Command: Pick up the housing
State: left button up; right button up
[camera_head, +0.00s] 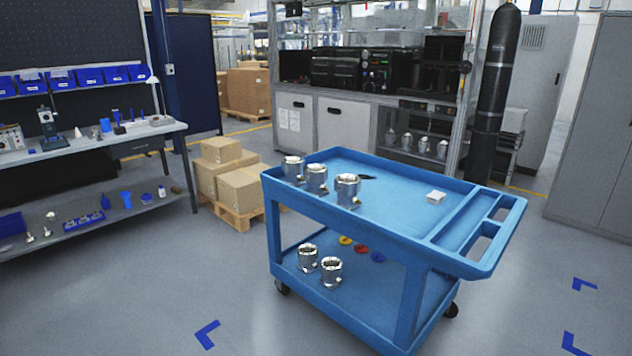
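Three shiny metal housings stand upright in a slanting row on the top tray of a blue cart (390,222). They are a left housing (292,170), a middle housing (317,179) and a right housing (348,191). Two more similar housings, one on the left (307,258) and one on the right (331,271), stand on the cart's lower shelf. Several similar metal parts (423,145) sit on a shelf of the machine cabinet behind. Neither of my grippers shows in the head view.
A workbench (95,140) stands at the left, cardboard boxes (240,188) on a pallet behind the cart. Grey floor (150,290) is open in front, with blue corner marks.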

aim_at(315, 176)
jog(key=i+j+u, duration=0.2)
jog(key=i, duration=0.65)
jog(key=l, duration=0.15)
